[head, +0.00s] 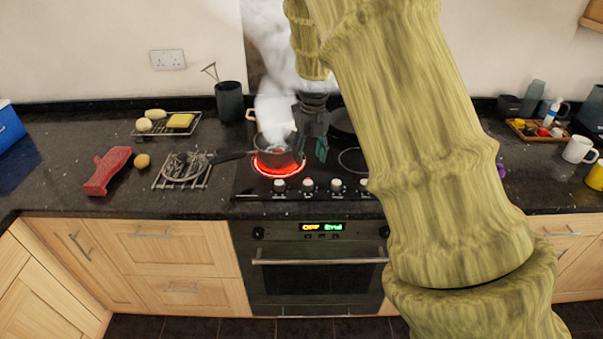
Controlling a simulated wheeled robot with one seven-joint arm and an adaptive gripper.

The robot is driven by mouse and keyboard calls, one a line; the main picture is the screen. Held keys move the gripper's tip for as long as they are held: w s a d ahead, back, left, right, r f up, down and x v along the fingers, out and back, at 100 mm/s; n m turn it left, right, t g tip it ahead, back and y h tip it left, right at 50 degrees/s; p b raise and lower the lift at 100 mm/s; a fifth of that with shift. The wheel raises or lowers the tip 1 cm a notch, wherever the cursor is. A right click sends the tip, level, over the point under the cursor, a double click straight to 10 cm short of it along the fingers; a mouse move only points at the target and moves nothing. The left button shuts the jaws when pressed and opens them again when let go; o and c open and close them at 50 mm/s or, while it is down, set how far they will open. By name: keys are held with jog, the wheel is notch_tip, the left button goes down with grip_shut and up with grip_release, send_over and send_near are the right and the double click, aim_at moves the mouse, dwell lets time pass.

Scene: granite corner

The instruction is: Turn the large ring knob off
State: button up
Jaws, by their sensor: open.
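A row of several pale knobs runs along the front edge of the black hob (243,185): the leftmost knob (279,187), a second knob (308,186), a third knob (336,187) and one partly hidden by my arm. Which one belongs to the large ring cannot be told, nor can their exact settings. The front left ring (279,172) glows red under a steaming saucepan (272,149). My gripper (310,154) is open, pointing down beside the saucepan's right side, above and behind the knobs. It appears apart from them.
The saucepan's dark handle (232,156) points left towards a wire rack (183,171). A dark pan (343,123) stands behind my gripper. An oven (318,278) is below the hob. My arm hides the hob's right part. A tray (535,132) and a white mug (577,150) stand right.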

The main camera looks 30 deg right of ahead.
aim_at(308, 182)
jog(key=f+p, duration=0.1)
jog(key=f, duration=0.3)
jog(key=f+p, duration=0.1)
jog(key=f, duration=0.3)
jog(key=shift+s+a+f+p, duration=0.1)
jog(key=shift+s+f+p, duration=0.1)
jog(key=shift+f+p, duration=0.15)
jog(key=shift+w+a+f, duration=0.1)
jog(key=shift+f, duration=0.7)
jog(key=c, duration=1)
